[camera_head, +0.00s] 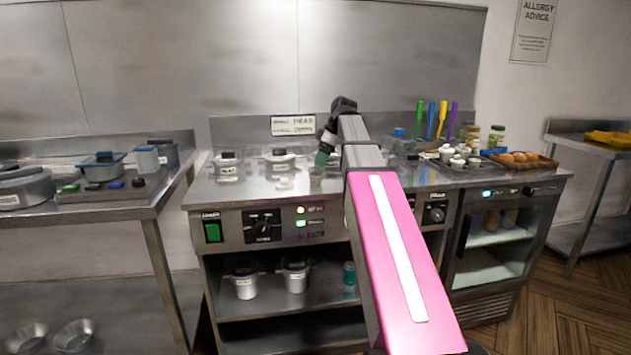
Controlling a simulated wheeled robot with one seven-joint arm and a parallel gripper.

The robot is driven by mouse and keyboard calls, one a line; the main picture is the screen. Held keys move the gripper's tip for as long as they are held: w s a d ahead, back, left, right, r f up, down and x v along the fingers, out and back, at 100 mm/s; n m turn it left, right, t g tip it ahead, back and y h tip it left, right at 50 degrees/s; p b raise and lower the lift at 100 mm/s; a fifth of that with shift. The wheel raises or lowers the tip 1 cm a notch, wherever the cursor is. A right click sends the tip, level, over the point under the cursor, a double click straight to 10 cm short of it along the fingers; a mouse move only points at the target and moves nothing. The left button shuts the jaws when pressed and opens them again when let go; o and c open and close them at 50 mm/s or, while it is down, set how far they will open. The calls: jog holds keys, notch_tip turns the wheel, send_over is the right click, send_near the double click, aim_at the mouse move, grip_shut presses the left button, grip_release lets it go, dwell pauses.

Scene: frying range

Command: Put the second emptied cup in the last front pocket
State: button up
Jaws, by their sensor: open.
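My gripper (323,156) is open at the end of my pink arm, above the middle of the range top, and points down. Its tips are small and dark green in this view. A small brownish cup (316,175) stands on the steel top just below them; I cannot tell whether they touch it, or what is inside it. Several small pale cups (446,153) stand close together in a dark holder at the right of the range top. My arm hides part of the top beside them, and the holder's separate pockets are too small to tell apart.
Two lidded pots (228,164) (279,161) sit on the left of the range top. A side table (120,210) on the left holds more pots.

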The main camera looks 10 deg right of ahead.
aim_at(316, 174)
jog(key=shift+s+x, duration=0.2)
jog(key=shift+x, duration=1.55)
jog(key=shift+s+x, duration=0.2)
jog(key=shift+x, duration=1.6)
jog(key=c, duration=1)
